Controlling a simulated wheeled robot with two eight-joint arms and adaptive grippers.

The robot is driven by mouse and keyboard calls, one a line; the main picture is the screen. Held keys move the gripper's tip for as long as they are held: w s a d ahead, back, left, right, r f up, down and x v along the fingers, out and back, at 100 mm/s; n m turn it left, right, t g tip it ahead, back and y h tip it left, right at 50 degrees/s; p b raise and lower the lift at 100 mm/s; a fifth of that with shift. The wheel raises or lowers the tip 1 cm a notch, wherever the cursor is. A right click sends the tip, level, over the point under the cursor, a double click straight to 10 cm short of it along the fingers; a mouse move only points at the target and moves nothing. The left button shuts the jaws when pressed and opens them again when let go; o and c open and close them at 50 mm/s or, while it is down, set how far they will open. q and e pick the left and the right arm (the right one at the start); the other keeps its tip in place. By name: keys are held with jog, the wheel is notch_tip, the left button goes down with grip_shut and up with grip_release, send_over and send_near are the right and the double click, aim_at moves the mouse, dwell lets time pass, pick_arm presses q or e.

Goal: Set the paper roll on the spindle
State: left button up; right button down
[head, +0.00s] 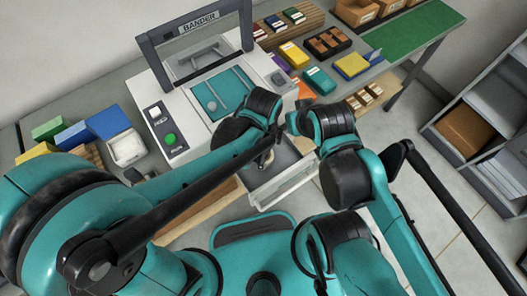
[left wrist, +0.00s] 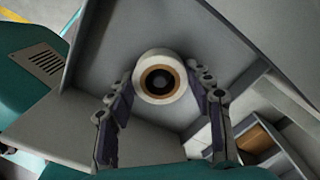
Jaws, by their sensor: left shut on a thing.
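The paper roll (left wrist: 144,82) is white with a brown core. It sits between the fingertips of my left gripper (left wrist: 160,90), seen end-on in the left wrist view. My left gripper is shut on it. The roll's middle is dark, and I cannot tell whether that is an empty hole or the spindle's end. A grey panel lies behind the roll. In the head view my left gripper (head: 265,157) is small and dark in front of the bander machine (head: 172,108), and the roll is not clear there. My right gripper (head: 293,122) is mostly hidden by its wrist.
A pale open drawer or tray (head: 284,190) sits below my left gripper. Coloured boxes and a white tray (head: 127,148) stand left of the bander. More boxes and a green mat (head: 415,38) lie right. A grey shelf (head: 460,125) stands on the floor at right.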

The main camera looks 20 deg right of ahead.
pick_arm(q)
jog(key=o, duration=0.9)
notch_tip(320, 180, up, 11)
jog(key=p, duration=0.9)
jog(key=shift+f, duration=0.1)
